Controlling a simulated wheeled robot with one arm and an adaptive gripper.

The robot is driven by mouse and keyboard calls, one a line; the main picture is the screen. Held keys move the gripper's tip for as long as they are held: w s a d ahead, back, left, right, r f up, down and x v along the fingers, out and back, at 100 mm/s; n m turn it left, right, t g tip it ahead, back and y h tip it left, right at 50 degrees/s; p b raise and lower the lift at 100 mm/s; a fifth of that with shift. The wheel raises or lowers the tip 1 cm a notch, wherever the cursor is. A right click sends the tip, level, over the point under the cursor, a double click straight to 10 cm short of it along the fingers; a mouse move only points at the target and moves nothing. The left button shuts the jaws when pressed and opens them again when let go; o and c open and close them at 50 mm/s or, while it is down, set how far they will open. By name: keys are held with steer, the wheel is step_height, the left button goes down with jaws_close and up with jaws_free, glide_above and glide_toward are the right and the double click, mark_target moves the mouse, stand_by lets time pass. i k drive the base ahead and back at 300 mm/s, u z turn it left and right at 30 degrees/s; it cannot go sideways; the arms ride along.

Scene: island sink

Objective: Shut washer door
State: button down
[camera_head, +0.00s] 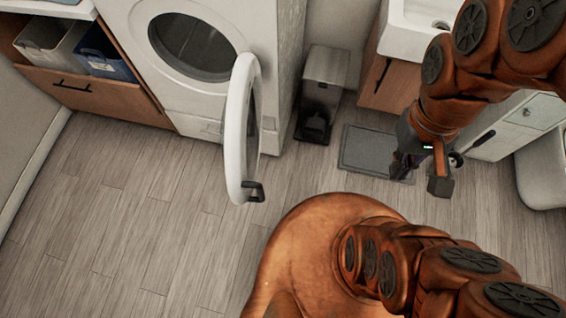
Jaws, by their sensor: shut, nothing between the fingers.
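The white washer (150,84) stands at the upper left, with its round dark drum opening (193,46) facing the room. Its round door (237,125) hangs wide open, swung out toward me and seen nearly edge-on. A dark latch piece (254,191) shows at the door's near lower edge. My gripper (400,167) is to the right of the door, apart from it, low over the area by the grey mat. It is shut and empty; its fingers are dark and partly hidden by my arm.
A metal pedal bin (321,92) stands right of the washer. A grey mat (362,153) lies before the sink cabinet (392,88). A wooden drawer unit (90,95) holding baskets is at the left. A white toilet-like fixture (545,160) is at the right. The wooden floor (130,215) left of the door is clear.

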mark_target(242, 123)
steer(key=k, duration=0.95)
steer(key=u, duration=1.65)
